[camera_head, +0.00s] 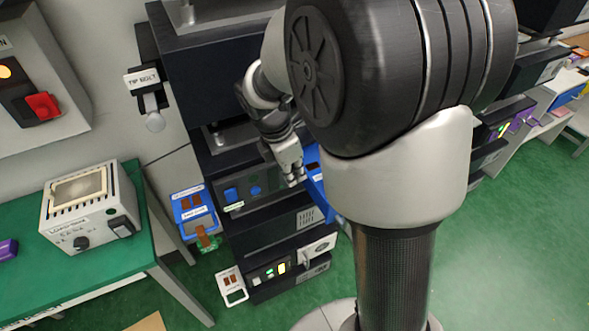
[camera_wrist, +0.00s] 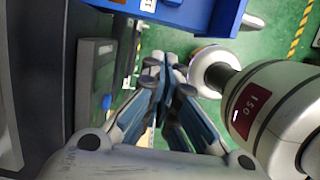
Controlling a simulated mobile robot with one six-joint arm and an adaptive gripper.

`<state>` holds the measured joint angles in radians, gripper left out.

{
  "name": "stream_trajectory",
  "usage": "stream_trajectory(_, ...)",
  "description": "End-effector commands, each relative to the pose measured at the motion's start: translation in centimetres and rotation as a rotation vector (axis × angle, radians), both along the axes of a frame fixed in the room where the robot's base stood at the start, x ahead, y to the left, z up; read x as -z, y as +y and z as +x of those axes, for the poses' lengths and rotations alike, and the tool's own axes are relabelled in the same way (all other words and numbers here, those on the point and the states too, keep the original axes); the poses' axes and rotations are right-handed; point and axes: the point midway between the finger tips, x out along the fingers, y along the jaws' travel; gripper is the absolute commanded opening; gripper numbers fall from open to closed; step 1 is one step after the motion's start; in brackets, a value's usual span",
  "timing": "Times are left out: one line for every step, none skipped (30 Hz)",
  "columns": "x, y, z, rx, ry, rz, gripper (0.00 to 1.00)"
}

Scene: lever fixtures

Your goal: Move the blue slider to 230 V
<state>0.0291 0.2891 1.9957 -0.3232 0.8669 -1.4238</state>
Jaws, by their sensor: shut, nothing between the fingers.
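A dark rack unit with a panel (camera_head: 262,190) carries a blue block (camera_head: 230,194) at its left and a round blue part beside it. I cannot tell which is the blue slider, and no 230 V mark is legible. My gripper (camera_head: 295,180) is in front of the panel's right part, to the right of both blue parts. In the wrist view my gripper (camera_wrist: 164,68) has its fingers together and empty. A grey panel edge stands to its left there, with a small blue piece (camera_wrist: 107,102) on it. Contact with the panel cannot be told.
A blue box-like part (camera_head: 316,183) juts out right of my gripper; a blue body (camera_wrist: 205,14) is at the top of the wrist view. A lower unit (camera_head: 275,270) has lit indicators. A green bench (camera_head: 110,262) with a load-bank box stands left. Green floor is open at right.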

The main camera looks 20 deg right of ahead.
Motion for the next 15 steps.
stream_trajectory(1.6, -0.3, -0.1, 0.002, 0.005, 0.001, 0.00)
stream_trajectory(2.3, -0.5, -0.1, 0.003, 0.004, 0.001, 0.00)
stream_trajectory(3.1, -0.7, -0.1, 0.002, 0.005, 0.000, 0.00)
stream_trajectory(3.8, -0.9, -0.1, 0.002, 0.004, 0.000, 0.00)
stream_trajectory(4.3, -1.0, -0.1, 0.002, 0.004, 0.000, 0.00)
stream_trajectory(5.1, -1.2, -0.1, 0.002, 0.004, 0.000, 0.00)
stream_trajectory(5.7, -1.4, -0.1, 0.003, 0.003, 0.000, 0.00)
stream_trajectory(5.9, -1.7, 0.0, 0.005, 0.002, 0.000, 0.00)
stream_trajectory(5.5, -2.6, 0.1, 0.007, -0.002, 0.000, 0.00)
stream_trajectory(5.5, -3.0, 0.1, 0.007, -0.002, 0.000, 0.00)
stream_trajectory(5.4, -3.5, 0.1, 0.006, -0.001, 0.000, 0.00)
stream_trajectory(5.4, -3.9, 0.1, 0.006, -0.001, 0.000, 0.00)
stream_trajectory(5.4, -4.3, 0.1, 0.005, -0.001, 0.000, 0.00)
stream_trajectory(5.4, -4.5, 0.1, 0.004, -0.001, 0.000, 0.00)
stream_trajectory(5.4, -4.8, 0.2, 0.004, -0.001, 0.000, 0.00)
